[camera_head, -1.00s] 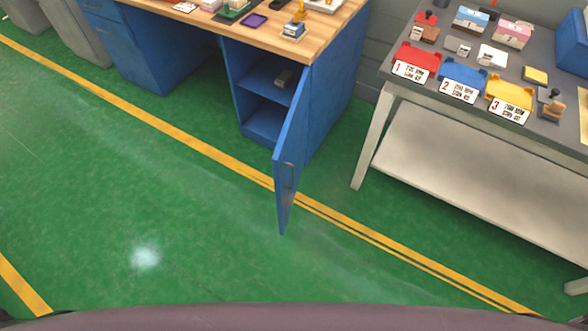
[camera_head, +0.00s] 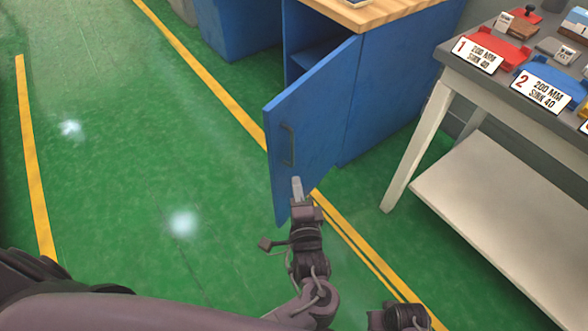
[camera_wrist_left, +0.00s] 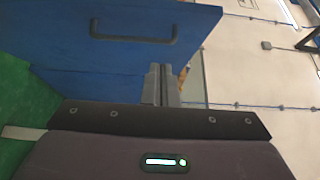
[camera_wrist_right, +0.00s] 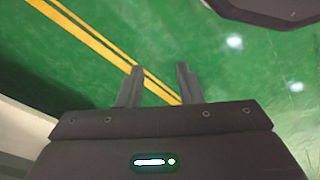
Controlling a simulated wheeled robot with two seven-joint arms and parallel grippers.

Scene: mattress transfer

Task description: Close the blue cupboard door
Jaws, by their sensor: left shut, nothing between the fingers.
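The blue cupboard door (camera_head: 318,125) stands open, swung out from the blue cupboard (camera_head: 395,80) over the floor. Its dark handle (camera_head: 288,145) is near the free edge. A dark gap into the cupboard shows behind the door. My left gripper (camera_head: 297,186) is shut and empty, in front of the door's outer face, just below the handle in the head view. In the left wrist view the door (camera_wrist_left: 100,68) and handle (camera_wrist_left: 135,38) lie just past the closed fingers (camera_wrist_left: 160,75). I cannot tell whether they touch the door. My right gripper (camera_wrist_right: 158,75) is open and empty above the floor.
A wooden worktop (camera_head: 390,12) tops the cupboard. To the right stands a grey table (camera_head: 470,70) with coloured trays, a pale leg and a low shelf (camera_head: 500,200). Green floor (camera_head: 150,150) with yellow lines is clear to the left of the door.

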